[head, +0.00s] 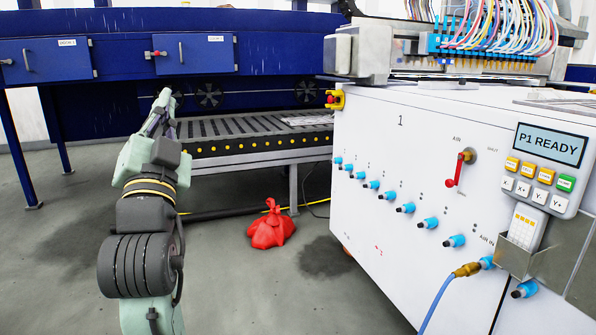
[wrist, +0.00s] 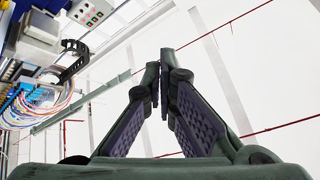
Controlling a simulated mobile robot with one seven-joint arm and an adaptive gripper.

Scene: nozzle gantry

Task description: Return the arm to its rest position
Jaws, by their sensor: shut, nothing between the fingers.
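My gripper (head: 164,98) is at the left in the head view, at the end of my raised arm. It points up and away, in front of the blue machine. In the wrist view my gripper (wrist: 160,60) has its two fingers together at the tips, with nothing between them. Behind the fingers the wrist view shows the white ceiling with red pipes. The gripper touches nothing that I can see.
A white cabinet (head: 380,230) with a red-handled valve (head: 458,168), blue fittings and a "P1 READY" panel (head: 548,145) stands at the right. A grey roller conveyor (head: 255,130) runs behind my arm. A red bag (head: 271,228) lies on the floor between arm and cabinet.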

